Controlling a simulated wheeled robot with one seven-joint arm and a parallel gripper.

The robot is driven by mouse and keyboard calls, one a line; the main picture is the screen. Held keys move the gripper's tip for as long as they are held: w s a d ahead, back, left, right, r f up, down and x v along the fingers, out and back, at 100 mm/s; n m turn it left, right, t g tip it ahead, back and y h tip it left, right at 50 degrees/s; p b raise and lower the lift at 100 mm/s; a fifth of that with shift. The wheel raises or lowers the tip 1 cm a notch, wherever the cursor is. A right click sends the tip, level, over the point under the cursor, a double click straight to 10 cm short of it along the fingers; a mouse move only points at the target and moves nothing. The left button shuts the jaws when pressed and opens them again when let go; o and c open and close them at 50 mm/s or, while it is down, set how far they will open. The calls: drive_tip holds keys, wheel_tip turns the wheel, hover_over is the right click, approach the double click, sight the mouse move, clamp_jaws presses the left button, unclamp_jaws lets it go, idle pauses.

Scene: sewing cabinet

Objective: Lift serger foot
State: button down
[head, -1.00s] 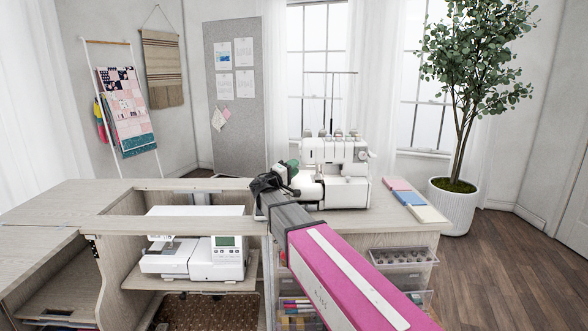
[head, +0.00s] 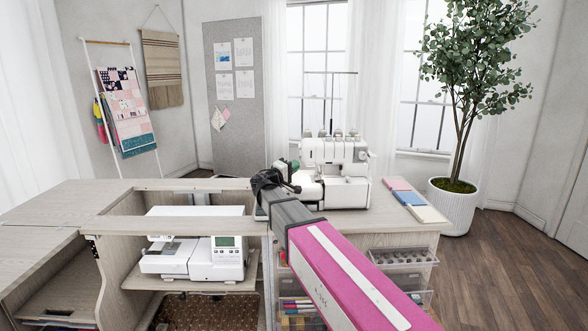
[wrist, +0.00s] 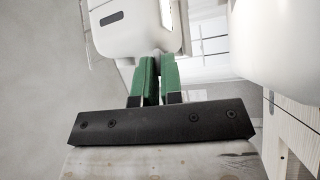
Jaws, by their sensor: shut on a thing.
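The white serger (head: 335,172) stands on the cabinet top at centre right in the head view. Its white body (wrist: 118,28) fills the upper part of the wrist view. My gripper (wrist: 158,60) has two green fingers, close together with a thin gap, their tips up against the serger's underside or side. It is shut on a small part of the serger, which the fingers hide. The foot and its lever cannot be made out. In the head view my black wrist covers most of the gripper, and only a bit of green shows beside the serger's left side.
A white sewing machine (head: 195,258) sits in the cabinet's lowered bay at left. Folded fabrics (head: 412,198) lie right of the serger. Clear drawers (head: 404,257) stick out below the top at right. The left cabinet top (head: 50,205) is bare.

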wheel_tip(320, 180, up, 2)
drive_tip(key=n+y, duration=0.1)
drive_tip(key=n+g+y, duration=0.1)
drive_tip(key=n, duration=0.1)
drive_tip(key=shift+r+g, duration=0.25)
drive_tip(key=shift+g, duration=0.05)
drive_tip(key=shift+w+r+n+g+y, duration=0.2)
drive_tip(key=shift+r+n+g+y, duration=0.3)
drive_tip(key=shift+r+n+g, duration=0.25)
drive_tip(key=shift+w+r+n+g+y, duration=0.2)
drive_tip(key=shift+r+n+g+y, duration=0.4)
drive_tip(key=shift+g, duration=0.25)
drive_tip(key=c, duration=1.3)
unclamp_jaws()
drive_tip(key=shift+o, duration=0.2)
drive_tip(key=shift+s+a, duration=0.1)
drive_tip(key=shift+a, duration=0.05)
drive_tip(key=v, duration=1)
drive_tip(key=shift+s+a, duration=0.2)
drive_tip(key=shift+r, duration=0.1)
